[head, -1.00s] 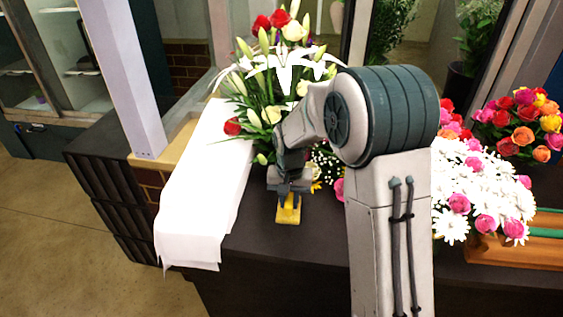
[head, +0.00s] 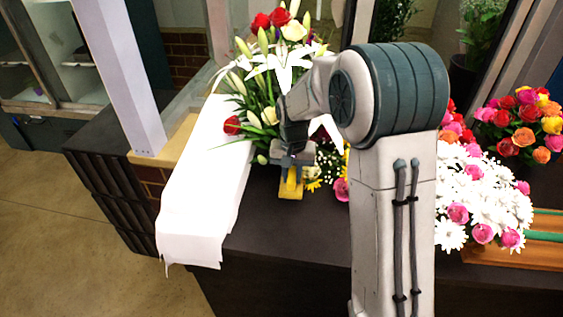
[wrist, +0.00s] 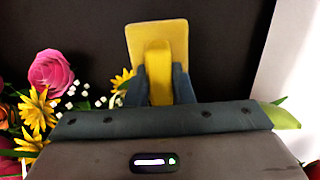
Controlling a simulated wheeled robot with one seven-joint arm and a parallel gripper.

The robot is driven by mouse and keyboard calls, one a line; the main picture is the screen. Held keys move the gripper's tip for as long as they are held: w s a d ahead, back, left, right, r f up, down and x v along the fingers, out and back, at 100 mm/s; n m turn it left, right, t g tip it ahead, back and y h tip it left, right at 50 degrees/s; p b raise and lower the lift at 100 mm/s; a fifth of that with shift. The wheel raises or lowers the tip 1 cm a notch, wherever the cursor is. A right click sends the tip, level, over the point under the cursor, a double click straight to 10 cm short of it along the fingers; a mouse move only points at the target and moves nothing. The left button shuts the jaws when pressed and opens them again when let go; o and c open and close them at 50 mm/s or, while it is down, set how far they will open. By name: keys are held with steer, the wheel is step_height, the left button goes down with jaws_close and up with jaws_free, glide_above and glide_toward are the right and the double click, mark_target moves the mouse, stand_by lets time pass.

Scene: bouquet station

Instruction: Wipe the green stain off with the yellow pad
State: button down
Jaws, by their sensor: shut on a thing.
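My gripper (head: 292,168) is shut on the pad's raised handle from above. In the wrist view the pad (wrist: 158,36) has a flat plate with a rounded grip, and the fingers of my gripper (wrist: 158,90) press on both sides of that grip. I cannot tell whether the pad touches the counter. No green stain shows in either view; it may be hidden under the pad or behind my arm.
A white cloth (head: 204,190) lies left of the pad and hangs over the edge. A tall lily and rose bouquet (head: 270,80) stands close behind my gripper. A daisy bouquet (head: 485,200) and a wooden tray (head: 540,250) are right. Bare dark counter lies in front.

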steer(key=shift+r+p, duration=0.6)
steer(key=shift+r, duration=0.6)
